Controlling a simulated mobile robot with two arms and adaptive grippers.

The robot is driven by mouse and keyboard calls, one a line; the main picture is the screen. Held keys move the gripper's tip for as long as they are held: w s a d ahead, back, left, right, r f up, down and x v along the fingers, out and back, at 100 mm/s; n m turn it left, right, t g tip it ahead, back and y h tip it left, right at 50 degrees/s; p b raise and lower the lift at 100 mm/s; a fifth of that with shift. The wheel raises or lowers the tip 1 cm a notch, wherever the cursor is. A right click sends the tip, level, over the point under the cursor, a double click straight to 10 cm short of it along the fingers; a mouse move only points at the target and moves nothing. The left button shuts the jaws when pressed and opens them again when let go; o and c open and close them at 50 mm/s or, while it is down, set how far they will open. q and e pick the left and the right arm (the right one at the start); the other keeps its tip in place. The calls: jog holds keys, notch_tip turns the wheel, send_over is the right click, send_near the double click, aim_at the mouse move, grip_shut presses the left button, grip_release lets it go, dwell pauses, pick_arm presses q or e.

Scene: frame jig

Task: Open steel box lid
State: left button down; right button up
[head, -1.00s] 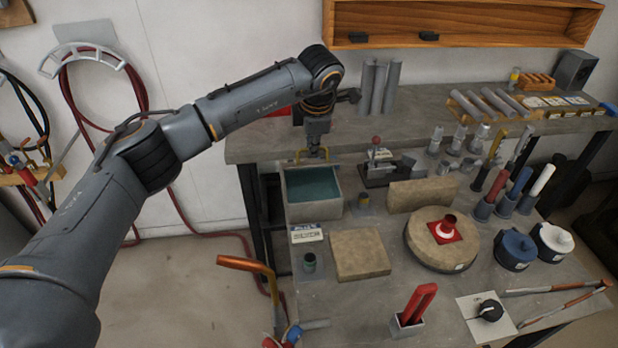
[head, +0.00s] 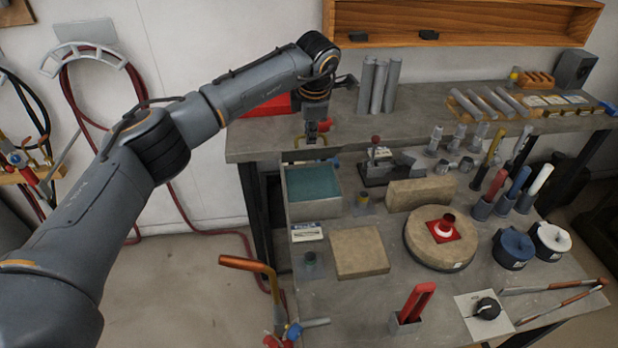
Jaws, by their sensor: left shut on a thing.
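My left gripper (head: 311,136) points down above and behind the box's back rim. It is shut on a small yellow handle (head: 297,143), which I take to be the lid's. The lid panel itself is hard to make out, seen nearly edge-on or hidden behind the box. My right gripper is not in view.
A small press with a red knob (head: 375,139) stands right of the box. Grey tubes (head: 378,85) stand behind on the back bench. A white label card (head: 307,232), a small dark cup (head: 310,259) and a tan block (head: 358,252) lie in front.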

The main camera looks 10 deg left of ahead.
pick_arm(q)
jog(key=shift+w+a+r, duration=0.15)
jog(key=shift+w+a, duration=0.1)
jog(key=shift+w, duration=0.25)
jog(key=shift+w+a+r, duration=0.15)
jog(key=shift+w+a, duration=0.05)
jog(key=shift+w, duration=0.25)
jog(key=shift+w+a+r+p, duration=0.1)
jog(key=shift+w+a+p, duration=0.2)
jog(key=shift+w, duration=0.3)
jog(key=shift+w+a+r+p, duration=0.1)
jog(key=shift+w+a+p, duration=0.1)
jog(key=shift+w+p, duration=0.3)
jog(key=shift+w, duration=0.15)
jog(key=shift+w+a+f, duration=0.1)
jog(key=shift+w+a, duration=0.15)
jog(key=shift+w, duration=0.35)
jog(key=shift+w+a, duration=0.2)
jog(key=shift+w, duration=0.35)
jog(key=shift+w+a, duration=0.1)
jog(key=shift+a, duration=0.05)
